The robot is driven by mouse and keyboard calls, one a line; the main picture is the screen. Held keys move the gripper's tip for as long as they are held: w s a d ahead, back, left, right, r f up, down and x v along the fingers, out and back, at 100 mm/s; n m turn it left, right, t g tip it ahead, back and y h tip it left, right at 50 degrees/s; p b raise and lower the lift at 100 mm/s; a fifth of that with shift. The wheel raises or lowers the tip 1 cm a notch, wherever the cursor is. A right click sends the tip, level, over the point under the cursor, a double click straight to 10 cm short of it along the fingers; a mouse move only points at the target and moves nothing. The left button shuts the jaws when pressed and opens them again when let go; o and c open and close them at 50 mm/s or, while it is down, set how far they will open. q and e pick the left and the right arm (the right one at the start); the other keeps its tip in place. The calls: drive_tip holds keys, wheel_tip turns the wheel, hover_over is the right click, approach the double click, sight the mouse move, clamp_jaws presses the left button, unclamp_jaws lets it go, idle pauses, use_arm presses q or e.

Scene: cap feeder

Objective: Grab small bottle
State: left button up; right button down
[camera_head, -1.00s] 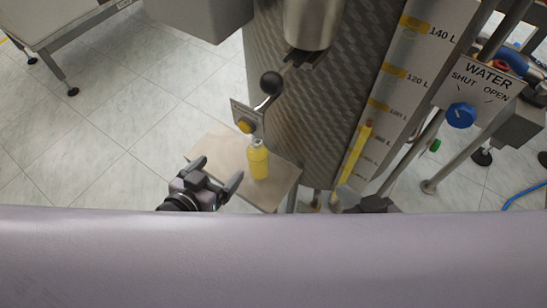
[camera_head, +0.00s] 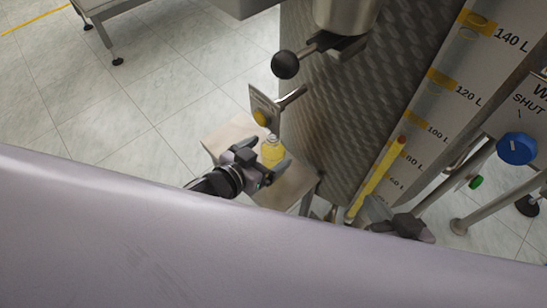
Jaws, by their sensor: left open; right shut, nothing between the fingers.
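The small bottle (camera_head: 272,151) is yellow with a pale neck. It stands upright on a beige shelf (camera_head: 225,137) beside the tank. My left gripper (camera_head: 267,160) is open right at the bottle, one finger on its left and one at its lower right. The gripper hides the bottle's lower part, and I cannot tell whether the fingers touch it. My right gripper (camera_head: 408,226) is shut and empty, well to the right near the foot of the tank.
A textured metal tank (camera_head: 335,105) with a litre scale (camera_head: 440,110) rises behind the shelf. A blue water knob (camera_head: 516,148) is at right. Tiled floor lies left.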

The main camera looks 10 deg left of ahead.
use_arm(q)
drive_tip(key=b+x, duration=0.1)
drive_tip(key=x, duration=0.2)
drive_tip(key=shift+w+d+f+b, duration=0.1)
drive_tip(key=shift+w+f+b, duration=0.05)
drive_tip(key=shift+f+b, duration=0.15)
drive_tip(key=shift+w+d+f, duration=0.1)
drive_tip(key=shift+w+d, duration=0.15)
drive_tip(key=shift+w, duration=0.3)
use_arm(e)
drive_tip(key=shift+w+a+f+y, duration=0.15)
drive_tip(key=shift+a+y, duration=0.1)
drive_tip(key=shift+a, duration=0.2)
drive_tip(key=shift+w+a+f+y, duration=0.15)
drive_tip(key=shift+a+y, duration=0.1)
drive_tip(key=shift+a, duration=0.15)
use_arm(q)
drive_tip(key=c, duration=1.2)
drive_tip(key=shift+c, duration=0.8)
use_arm(e)
drive_tip(key=shift+r, duration=0.2)
